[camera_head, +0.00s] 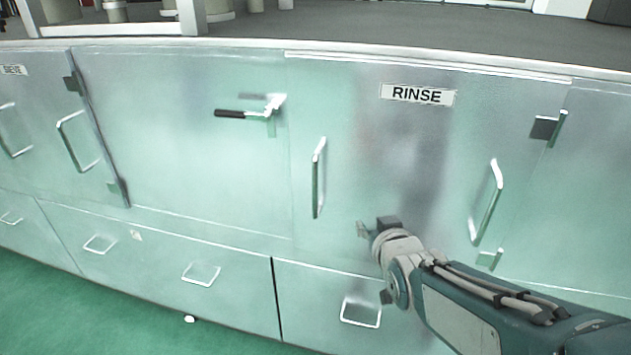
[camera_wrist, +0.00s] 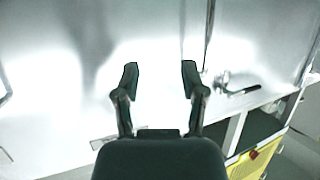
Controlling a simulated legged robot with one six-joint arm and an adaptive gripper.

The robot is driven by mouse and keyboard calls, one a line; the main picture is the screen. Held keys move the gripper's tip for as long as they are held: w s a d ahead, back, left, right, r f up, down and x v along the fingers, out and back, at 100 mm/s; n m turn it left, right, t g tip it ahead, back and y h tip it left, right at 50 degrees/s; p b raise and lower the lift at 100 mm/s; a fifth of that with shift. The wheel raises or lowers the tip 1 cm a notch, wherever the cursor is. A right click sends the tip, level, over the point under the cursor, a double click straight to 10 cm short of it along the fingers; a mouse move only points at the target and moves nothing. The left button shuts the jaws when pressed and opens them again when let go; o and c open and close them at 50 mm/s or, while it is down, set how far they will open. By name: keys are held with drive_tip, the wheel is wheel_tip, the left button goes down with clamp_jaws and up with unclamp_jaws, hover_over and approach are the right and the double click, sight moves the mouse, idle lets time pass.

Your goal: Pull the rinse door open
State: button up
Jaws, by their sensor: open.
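The rinse door (camera_head: 400,145) is a shiny metal panel with a RINSE label (camera_head: 418,95); it looks shut, flush with its neighbours. It has an upright bar handle (camera_head: 318,178) near its left edge and a second bar handle (camera_head: 487,202) near its right edge. Hinges (camera_head: 545,127) sit at its right side. My gripper (camera_head: 363,229) is in front of the door's lower part, right of and below the left handle. In the wrist view my gripper (camera_wrist: 160,75) is open and empty; the left handle (camera_wrist: 208,35) shows beyond its right finger. Their exact distance cannot be told.
A lever with a black grip (camera_head: 245,112) sticks out left of the rinse door. Drawers with loop handles (camera_head: 360,312) lie below. A grey counter top (camera_head: 400,40) runs above. The wrist view shows a yellow object (camera_wrist: 242,168).

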sight(316, 183)
drive_tip(key=w+a+t+y, duration=0.1)
drive_tip(key=w+a, duration=0.3)
drive_tip(key=w+a+n+t+y, duration=0.1)
drive_tip(key=w+a+y, duration=0.1)
drive_tip(key=w+a, duration=0.2)
drive_tip(key=w+a+n+t+y, duration=0.1)
drive_tip(key=w+a, duration=0.3)
drive_tip(key=w, duration=0.1)
drive_tip(key=shift+w+a+f, duration=0.1)
drive_tip(key=shift+w+f, duration=0.05)
drive_tip(key=shift+w, duration=0.25)
clamp_jaws()
